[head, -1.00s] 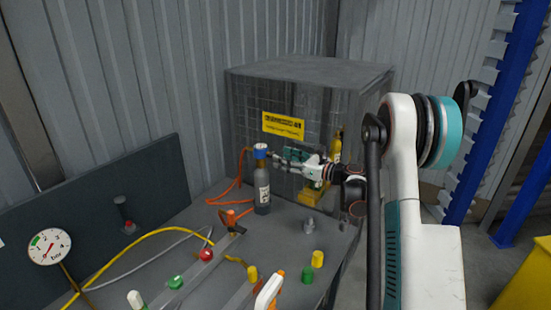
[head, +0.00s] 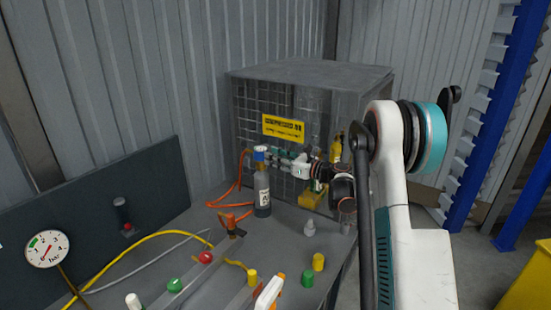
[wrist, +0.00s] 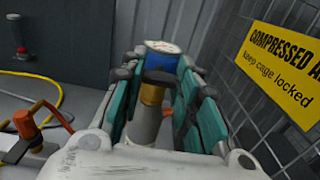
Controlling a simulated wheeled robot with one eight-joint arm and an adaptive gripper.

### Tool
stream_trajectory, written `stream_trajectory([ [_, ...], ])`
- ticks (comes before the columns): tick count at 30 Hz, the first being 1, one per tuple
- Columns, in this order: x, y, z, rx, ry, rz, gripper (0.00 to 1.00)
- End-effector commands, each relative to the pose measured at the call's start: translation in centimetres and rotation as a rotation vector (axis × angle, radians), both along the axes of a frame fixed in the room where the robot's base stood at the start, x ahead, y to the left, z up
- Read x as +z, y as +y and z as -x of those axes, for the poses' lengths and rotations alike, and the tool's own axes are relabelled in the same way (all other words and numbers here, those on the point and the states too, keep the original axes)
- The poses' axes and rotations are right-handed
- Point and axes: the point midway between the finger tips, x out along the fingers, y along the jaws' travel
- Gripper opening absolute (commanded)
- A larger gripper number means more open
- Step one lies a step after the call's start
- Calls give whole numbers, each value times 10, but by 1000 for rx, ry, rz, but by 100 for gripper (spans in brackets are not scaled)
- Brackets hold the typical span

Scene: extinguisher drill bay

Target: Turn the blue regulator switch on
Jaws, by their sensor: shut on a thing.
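The blue regulator (head: 260,153) sits on top of an upright grey cylinder (head: 263,190) in front of the mesh cage. It also shows in the wrist view as a round blue piece with a pale face (wrist: 163,48), above a brass-coloured neck (wrist: 152,93). My gripper (head: 277,154) reaches in from the right, roughly level with the regulator. In the wrist view its teal-padded fingers (wrist: 163,73) lie on both sides of the regulator and are shut on it. The fingers hide its sides, and I cannot read its switch position.
The mesh cage (head: 312,75) with a yellow sign (head: 283,129) stands close behind my gripper. An orange hose (head: 241,172) runs left of the cylinder. An orange-headed tool, coloured knobs and a pressure gauge (head: 47,249) are on the bench's near and left parts.

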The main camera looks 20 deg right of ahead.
Motion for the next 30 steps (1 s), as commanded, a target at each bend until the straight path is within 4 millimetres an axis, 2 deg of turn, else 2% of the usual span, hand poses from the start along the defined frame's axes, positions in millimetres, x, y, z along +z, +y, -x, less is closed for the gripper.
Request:
stream_trajectory([
  [13, 0, 0, 0, 0, -72, 109, 5],
  [30, -2, 2, 1, 0, -359, 542, 5],
])
